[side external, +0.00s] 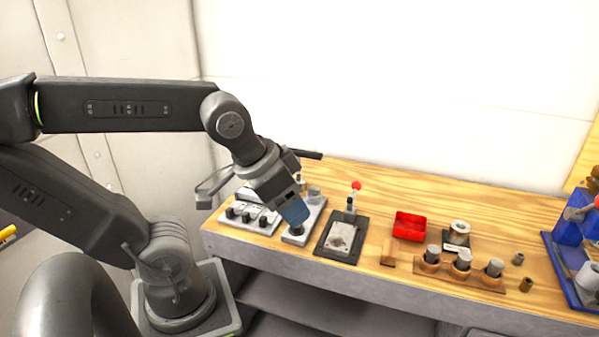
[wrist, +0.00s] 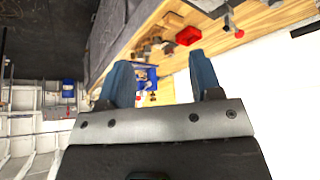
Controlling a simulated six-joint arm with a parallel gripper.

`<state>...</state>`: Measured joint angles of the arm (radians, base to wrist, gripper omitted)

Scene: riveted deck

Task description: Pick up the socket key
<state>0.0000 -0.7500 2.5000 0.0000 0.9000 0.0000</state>
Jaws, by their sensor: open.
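My gripper (side external: 293,212) points down and to the right over the left part of the wooden bench, its blue fingers near a grey block with a dark knob (side external: 298,230). I cannot tell whether they touch. In the wrist view my gripper (wrist: 162,72) has its two blue fingers wide apart with nothing held between them. I cannot make out for sure which item is the socket key. A wooden holder (side external: 447,271) with three grey metal cylinders stands at the bench's front right.
A panel with dark knobs (side external: 250,216) lies left of my gripper. A dark plate with a red-knobbed lever (side external: 356,186), a red tray (side external: 409,226), a small wooden block (side external: 388,253) and a blue machine (side external: 573,255) stand to the right. The bench's back strip is clear.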

